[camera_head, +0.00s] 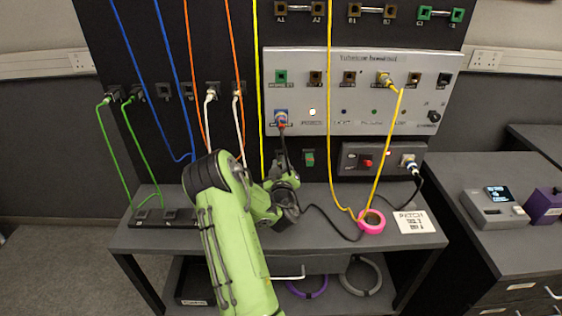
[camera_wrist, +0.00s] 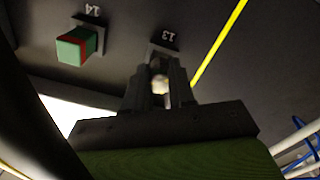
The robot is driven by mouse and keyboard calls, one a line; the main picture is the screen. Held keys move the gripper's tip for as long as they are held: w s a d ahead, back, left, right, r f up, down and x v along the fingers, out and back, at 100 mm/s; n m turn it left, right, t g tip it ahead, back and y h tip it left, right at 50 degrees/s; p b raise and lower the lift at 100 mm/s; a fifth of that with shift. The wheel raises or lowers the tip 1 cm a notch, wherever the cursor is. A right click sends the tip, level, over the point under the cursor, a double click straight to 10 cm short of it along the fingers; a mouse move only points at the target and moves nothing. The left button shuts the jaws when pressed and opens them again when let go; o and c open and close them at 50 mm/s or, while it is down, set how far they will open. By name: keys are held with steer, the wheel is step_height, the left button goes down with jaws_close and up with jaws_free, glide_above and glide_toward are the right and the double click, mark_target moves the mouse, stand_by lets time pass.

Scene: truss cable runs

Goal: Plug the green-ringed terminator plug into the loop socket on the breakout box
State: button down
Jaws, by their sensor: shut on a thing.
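The breakout box (camera_head: 300,98) is the pale grey panel on the dark board. Its top row holds several square sockets, one green-framed (camera_head: 281,77); I cannot read which is the loop socket. My gripper (camera_head: 283,160) is below the box's lower left, at the position marked 13. In the wrist view my gripper (camera_wrist: 159,88) is shut on a small pale plug (camera_wrist: 160,84), right at a dark square fitting (camera_wrist: 162,52). I see no green ring on it, and cannot tell whether it sits in the fitting.
A green block with red edges (camera_wrist: 77,46) is beside my gripper at position 14. A plug with a black cable (camera_head: 281,120) hangs just above. Yellow cables (camera_head: 261,100) (camera_head: 329,120) run on both sides.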

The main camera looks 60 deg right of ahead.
steer(key=shift+b+v, duration=0.9)
steer(key=shift+v, duration=0.95)
